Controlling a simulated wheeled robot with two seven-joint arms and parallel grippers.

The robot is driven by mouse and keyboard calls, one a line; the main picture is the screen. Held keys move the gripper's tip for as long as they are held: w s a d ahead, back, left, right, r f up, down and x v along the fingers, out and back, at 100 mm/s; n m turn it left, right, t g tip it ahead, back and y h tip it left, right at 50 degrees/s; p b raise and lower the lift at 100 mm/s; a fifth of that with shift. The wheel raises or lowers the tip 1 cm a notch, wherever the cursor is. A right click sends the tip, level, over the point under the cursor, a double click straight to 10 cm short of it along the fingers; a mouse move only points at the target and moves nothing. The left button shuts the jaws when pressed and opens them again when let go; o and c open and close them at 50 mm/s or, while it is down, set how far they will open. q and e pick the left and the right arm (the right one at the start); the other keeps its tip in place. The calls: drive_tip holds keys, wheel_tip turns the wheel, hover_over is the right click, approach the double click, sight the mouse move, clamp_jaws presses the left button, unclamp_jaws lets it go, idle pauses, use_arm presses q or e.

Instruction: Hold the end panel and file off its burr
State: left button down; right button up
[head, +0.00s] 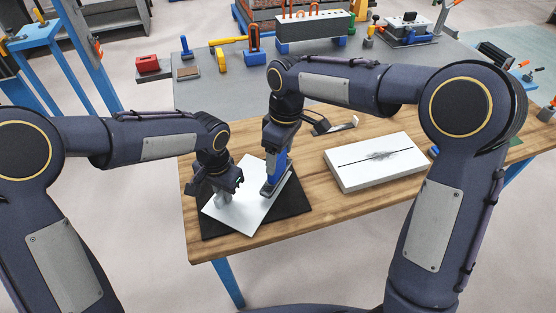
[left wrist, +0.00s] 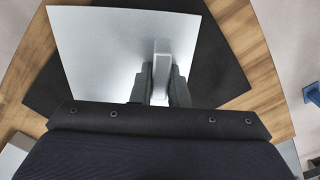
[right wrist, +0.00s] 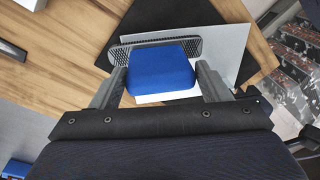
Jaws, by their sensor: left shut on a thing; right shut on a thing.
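The end panel (head: 250,215) is a thin pale sheet lying on a black mat (head: 294,203); it also shows in the left wrist view (left wrist: 95,50). My left gripper (head: 224,190) is shut on a light grey upright grip (left wrist: 161,65) that stands on the panel. My right gripper (right wrist: 163,80) is shut on the blue block-shaped handle (right wrist: 160,66) of the file. The file's dark, textured plate (right wrist: 121,53) lies at the panel's right edge in the head view. I cannot tell whether it touches the edge, and no burr can be made out.
The wooden table (head: 215,250) has free room at its front. A white box with a dark slit (head: 375,160) lies to the right. A small dark stand (head: 335,125) is behind. A grey bench (head: 200,95) with tools stands further back.

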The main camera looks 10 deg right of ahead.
idle(0.4)
drive_tip(key=shift+r, duration=2.6)
use_arm(q)
drive_tip(key=c, duration=0.9)
unclamp_jaws()
drive_tip(key=shift+o, duration=0.3)
drive_tip(key=o, duration=0.3)
drive_tip(key=shift+o, duration=0.5)
drive_tip(key=o, duration=0.3)
